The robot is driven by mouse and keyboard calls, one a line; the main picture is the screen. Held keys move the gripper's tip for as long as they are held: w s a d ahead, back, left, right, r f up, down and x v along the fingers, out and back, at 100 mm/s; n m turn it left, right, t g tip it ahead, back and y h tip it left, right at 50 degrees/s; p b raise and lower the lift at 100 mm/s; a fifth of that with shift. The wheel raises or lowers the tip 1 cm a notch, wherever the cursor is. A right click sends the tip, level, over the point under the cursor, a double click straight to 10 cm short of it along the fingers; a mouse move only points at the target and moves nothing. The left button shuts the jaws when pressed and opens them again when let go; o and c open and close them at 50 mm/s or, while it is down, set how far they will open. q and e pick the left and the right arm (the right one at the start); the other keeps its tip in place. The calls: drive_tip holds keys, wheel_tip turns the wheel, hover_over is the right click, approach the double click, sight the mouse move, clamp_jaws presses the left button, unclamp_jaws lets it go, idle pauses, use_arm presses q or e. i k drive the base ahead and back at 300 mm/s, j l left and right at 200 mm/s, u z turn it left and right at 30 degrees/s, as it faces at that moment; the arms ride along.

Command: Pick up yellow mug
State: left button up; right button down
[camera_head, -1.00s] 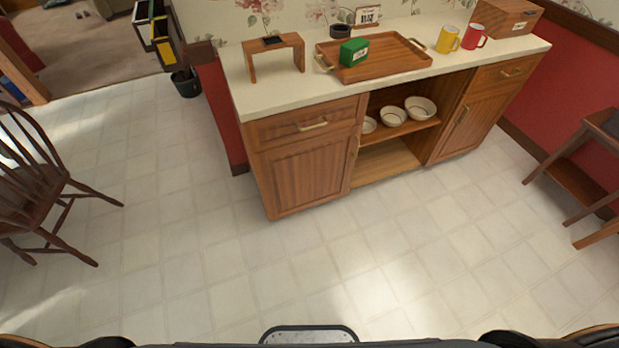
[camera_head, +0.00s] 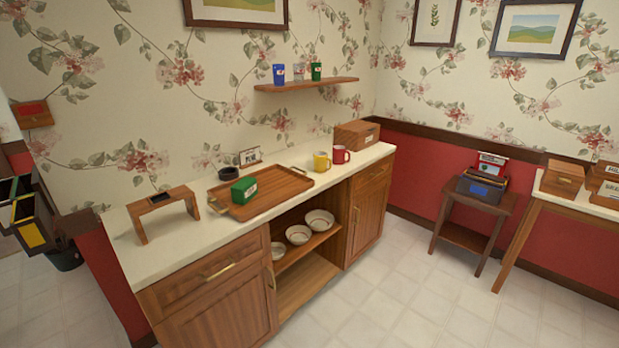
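The yellow mug (camera_head: 321,161) stands upright on the cream countertop (camera_head: 353,173), toward its right part. A red mug (camera_head: 341,154) stands close beside it on the right. A wooden tray (camera_head: 285,186) with a green box (camera_head: 244,190) on it lies to the left of the yellow mug. Neither of my grippers shows in the view.
A wooden box (camera_head: 357,134) stands behind the mugs. A small wooden stand (camera_head: 163,200) and a black bowl (camera_head: 228,173) are on the left of the counter. Bowls (camera_head: 298,235) sit on the open shelf below. A wall shelf (camera_head: 306,85) hangs above. Floor at front right is clear.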

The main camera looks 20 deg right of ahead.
sight(320, 159)
drive_tip(key=i+l, duration=1.2)
drive_tip(key=i+l+z, duration=0.05)
drive_tip(key=i, duration=0.05)
